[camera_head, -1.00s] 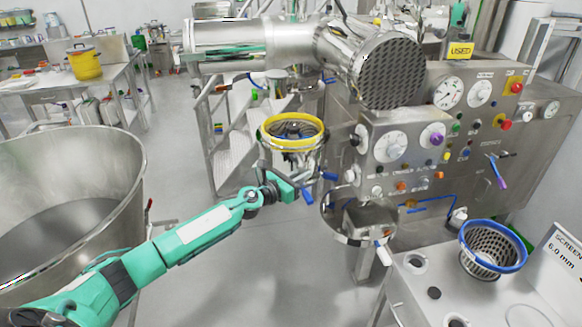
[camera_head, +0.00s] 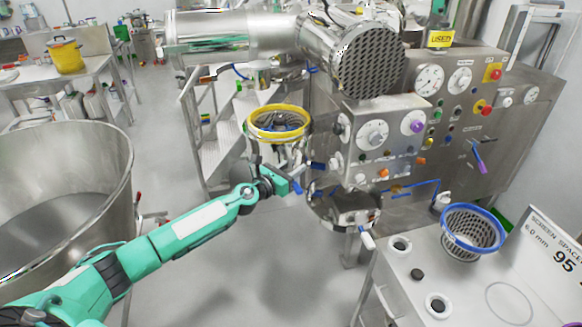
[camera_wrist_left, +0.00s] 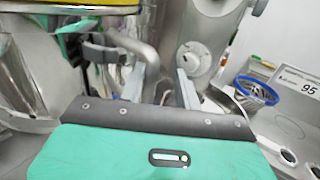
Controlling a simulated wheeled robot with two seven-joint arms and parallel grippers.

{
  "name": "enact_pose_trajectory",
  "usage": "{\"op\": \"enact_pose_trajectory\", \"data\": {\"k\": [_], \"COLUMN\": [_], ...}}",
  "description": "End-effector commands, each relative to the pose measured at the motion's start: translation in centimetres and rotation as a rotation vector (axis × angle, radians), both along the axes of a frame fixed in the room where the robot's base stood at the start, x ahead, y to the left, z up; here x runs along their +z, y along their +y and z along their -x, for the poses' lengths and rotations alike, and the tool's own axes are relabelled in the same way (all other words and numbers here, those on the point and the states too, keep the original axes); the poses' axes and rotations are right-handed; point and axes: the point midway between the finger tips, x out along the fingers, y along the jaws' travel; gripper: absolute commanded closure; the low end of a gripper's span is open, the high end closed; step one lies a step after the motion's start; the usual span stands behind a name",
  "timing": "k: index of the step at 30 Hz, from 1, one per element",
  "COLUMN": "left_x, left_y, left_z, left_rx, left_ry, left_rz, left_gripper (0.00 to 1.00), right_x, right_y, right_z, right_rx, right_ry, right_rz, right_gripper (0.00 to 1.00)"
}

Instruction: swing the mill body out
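The mill body (camera_head: 262,140) is a metal housing with a yellow ring on top, left of the control panel and below the large cylinder with a perforated end. A curved grey bar (camera_wrist_left: 128,42) shows in the left wrist view, its lower end near the space between my fingers. My left gripper (camera_head: 296,182) is just below and right of the yellow ring. In the left wrist view (camera_wrist_left: 160,88) its fingers are apart; I cannot tell whether they touch the bar. My right gripper is not in view.
A steel control panel (camera_head: 385,128) stands close at right. A blue-rimmed screen basket (camera_head: 472,232) sits on a bench (camera_head: 395,285) at front right. A large steel bowl (camera_head: 75,170) stands at left. Steps (camera_head: 215,140) are behind the mill. Floor between bowl and bench is clear.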

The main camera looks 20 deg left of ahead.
Motion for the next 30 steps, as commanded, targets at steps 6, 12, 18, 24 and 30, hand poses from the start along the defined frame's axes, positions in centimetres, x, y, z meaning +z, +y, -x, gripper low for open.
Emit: {"op": "enact_pose_trajectory", "data": {"k": [6,12,18,24,30], "left_x": [0.1,0.1,0.0,-0.3,-0.4], "left_y": [-0.1,0.0,0.6,1.7,3.0], "left_z": [0.0,0.0,1.1,4.2,7.9], "left_rx": [-0.002,0.000,0.001,0.000,-0.001], "left_ry": [-0.001,-0.001,-0.001,0.001,0.001], "left_rz": [0.001,0.000,-0.002,-0.004,-0.003], "left_gripper": [0.70,0.70,0.70,0.70,0.70], "right_x": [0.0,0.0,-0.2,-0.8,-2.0], "right_y": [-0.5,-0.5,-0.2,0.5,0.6], "right_z": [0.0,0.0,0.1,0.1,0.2], "right_rx": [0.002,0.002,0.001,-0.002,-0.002], "right_ry": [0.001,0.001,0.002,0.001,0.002], "right_rz": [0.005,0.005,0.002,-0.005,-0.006], "right_gripper": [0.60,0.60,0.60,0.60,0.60]}}
